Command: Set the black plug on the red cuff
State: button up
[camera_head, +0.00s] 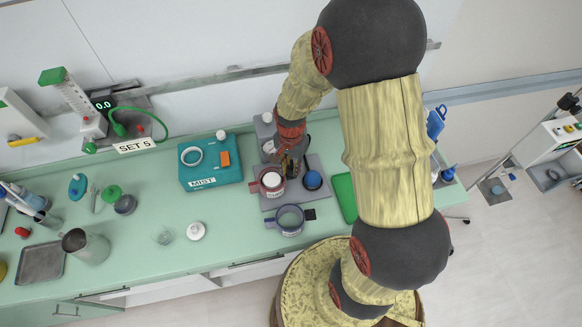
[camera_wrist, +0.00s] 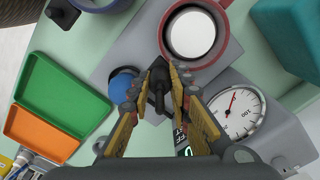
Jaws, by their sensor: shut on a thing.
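My gripper (camera_wrist: 168,82) is shut on the black plug (camera_wrist: 158,88), which sits between its yellowish fingers. In the head view my gripper (camera_head: 290,163) hangs over the grey plate, at the upper right of the red cuff; the plug is hard to make out there. The red cuff (camera_head: 255,187) is a dark red ring with a side handle, around a white-topped round piece (camera_head: 271,180). In the wrist view the red cuff (camera_wrist: 224,52) lies just beyond the fingertips, and the plug is beside it, not over its white middle.
A blue knob (camera_head: 313,180) stands on the grey plate (camera_head: 316,163), right of the cuff. A blue-grey cuff (camera_head: 280,229) and a small black block (camera_head: 310,214) lie in front. A dial gauge (camera_wrist: 238,112) is close to the gripper. A green tray (camera_head: 345,195) and teal box (camera_head: 211,176) flank the plate.

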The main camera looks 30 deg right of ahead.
jog(key=o, duration=1)
jog(key=shift+r+p, duration=2.6)
jog(key=shift+r, duration=0.95)
